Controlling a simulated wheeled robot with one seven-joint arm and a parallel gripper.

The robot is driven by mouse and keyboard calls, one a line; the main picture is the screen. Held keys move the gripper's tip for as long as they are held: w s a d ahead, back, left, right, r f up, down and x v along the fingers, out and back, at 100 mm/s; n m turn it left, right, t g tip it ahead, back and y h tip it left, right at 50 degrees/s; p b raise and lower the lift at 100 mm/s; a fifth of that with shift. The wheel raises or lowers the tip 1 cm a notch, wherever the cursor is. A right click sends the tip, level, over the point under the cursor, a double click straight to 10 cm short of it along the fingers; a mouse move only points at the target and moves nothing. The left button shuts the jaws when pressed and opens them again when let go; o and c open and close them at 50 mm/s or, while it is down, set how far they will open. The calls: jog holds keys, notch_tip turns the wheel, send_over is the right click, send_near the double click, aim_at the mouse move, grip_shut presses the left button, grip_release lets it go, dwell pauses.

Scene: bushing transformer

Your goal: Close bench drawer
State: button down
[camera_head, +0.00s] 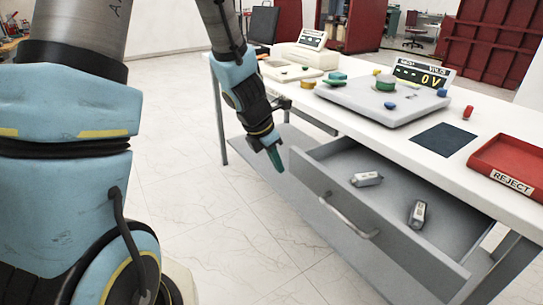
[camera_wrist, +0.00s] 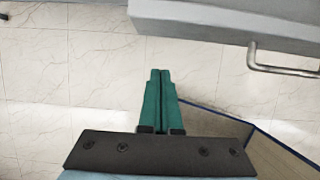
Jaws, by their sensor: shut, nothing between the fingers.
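The grey bench drawer (camera_head: 391,250) stands pulled out from under the white bench, with a silver bar handle (camera_head: 347,217) on its front. Two small grey-white parts lie inside it, one near the middle (camera_head: 366,179) and one near the right side (camera_head: 417,214). My gripper (camera_head: 275,160) points down beside the drawer's left front corner, apart from the handle. In the wrist view its green fingers (camera_wrist: 158,80) are together and empty. The drawer front (camera_wrist: 225,20) and the handle (camera_wrist: 282,67) show there at the upper right.
On the bench top (camera_head: 330,103) stand a test unit (camera_head: 378,99) with a 0V display, a dark blue pad (camera_head: 443,139) and a red REJECT tray (camera_head: 508,163).

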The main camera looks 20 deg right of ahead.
aim_at(291, 161)
jog(key=shift+w+d+f+p, duration=0.2)
jog(key=shift+d+p, duration=0.15)
jog(key=shift+d, duration=0.35)
jog(key=shift+w+d+f+p, duration=0.15)
jog(key=shift+d+p, duration=0.2)
jog(key=shift+d, duration=0.35)
jog(key=shift+w+d+f+p, duration=0.2)
jog(key=shift+d+p, duration=0.15)
jog(key=shift+d, duration=0.35)
jog(key=shift+r, duration=0.1)
